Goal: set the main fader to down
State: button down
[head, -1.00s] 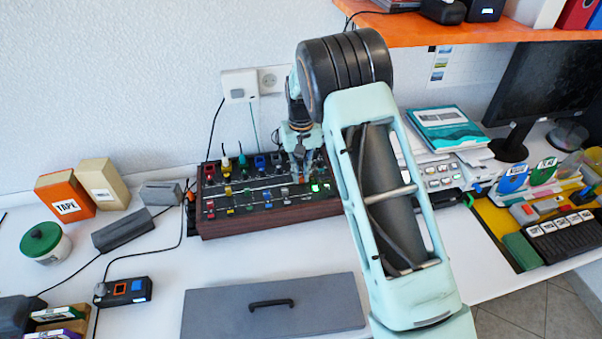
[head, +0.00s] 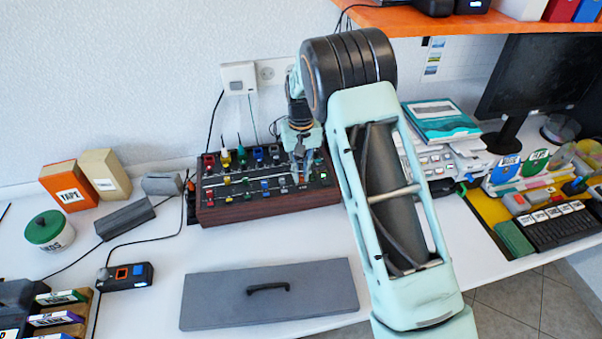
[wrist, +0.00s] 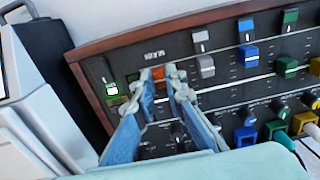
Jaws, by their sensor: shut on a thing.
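The mixer (head: 270,211) is a dark panel in a reddish-brown wooden case on the desk, with rows of coloured knobs and faders. My gripper (head: 300,179) reaches down onto its right part. In the wrist view, my gripper (wrist: 160,78) has its blue fingers closed around the main fader (wrist: 158,73), whose orange-red cap shows between the tips. The cap is close to a white printed label (wrist: 151,57) by the panel's front edge. The fingers hide most of its slot.
A grey fader (wrist: 205,62) and a lit green button (wrist: 112,90) flank the fingers in the wrist view. A grey lid with a black handle (head: 215,305) lies in front of the mixer. White desk (head: 240,248) is clear between them.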

aim_at(301, 176)
jog(key=c, duration=2)
grip_release()
jog(key=shift+o, duration=0.2)
notch_tip(301, 176, up, 12)
